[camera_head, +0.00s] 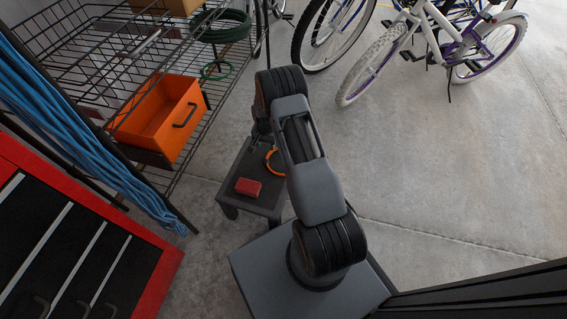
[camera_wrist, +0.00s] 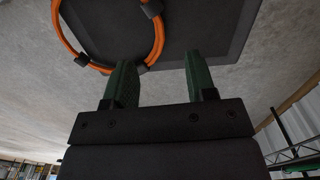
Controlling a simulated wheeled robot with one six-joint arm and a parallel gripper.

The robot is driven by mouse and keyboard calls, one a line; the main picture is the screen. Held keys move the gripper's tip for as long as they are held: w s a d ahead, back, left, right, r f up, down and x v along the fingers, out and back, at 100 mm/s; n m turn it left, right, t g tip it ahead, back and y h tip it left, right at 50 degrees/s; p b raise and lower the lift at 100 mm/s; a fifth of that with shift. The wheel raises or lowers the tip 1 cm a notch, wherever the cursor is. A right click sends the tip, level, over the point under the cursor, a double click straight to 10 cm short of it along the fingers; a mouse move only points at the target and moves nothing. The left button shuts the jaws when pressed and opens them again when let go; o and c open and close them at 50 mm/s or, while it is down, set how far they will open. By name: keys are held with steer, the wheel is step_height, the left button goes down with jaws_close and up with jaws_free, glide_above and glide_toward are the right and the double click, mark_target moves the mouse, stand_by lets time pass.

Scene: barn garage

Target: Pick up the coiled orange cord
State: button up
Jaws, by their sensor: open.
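The coiled orange cord (camera_head: 268,162) lies on a small dark stool (camera_head: 236,203), partly hidden by my arm in the head view. In the wrist view the cord (camera_wrist: 159,38) is a loop with dark ties at the upper left, cut off by the top edge. My gripper (camera_wrist: 158,58) is open, its two green fingers apart with nothing held between them. The left finger overlaps the loop's lower right edge in the picture; I cannot tell whether they touch. The right finger is outside the loop.
A red block (camera_head: 248,187) sits on the stool near the cord. A wire rack (camera_head: 190,90) with an orange bin (camera_head: 160,118) stands to the left. A red tool chest (camera_head: 150,265) is at lower left. Bicycles (camera_head: 430,40) stand behind; the floor at right is clear.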

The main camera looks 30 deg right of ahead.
mark_target(268, 155)
steer(key=shift+d+f+b, duration=0.15)
steer(key=shift+f+b, duration=1.65)
steer(key=shift+f, duration=2.35)
steer(key=shift+r, duration=0.1)
steer(key=shift+s, duration=0.1)
jaws_close()
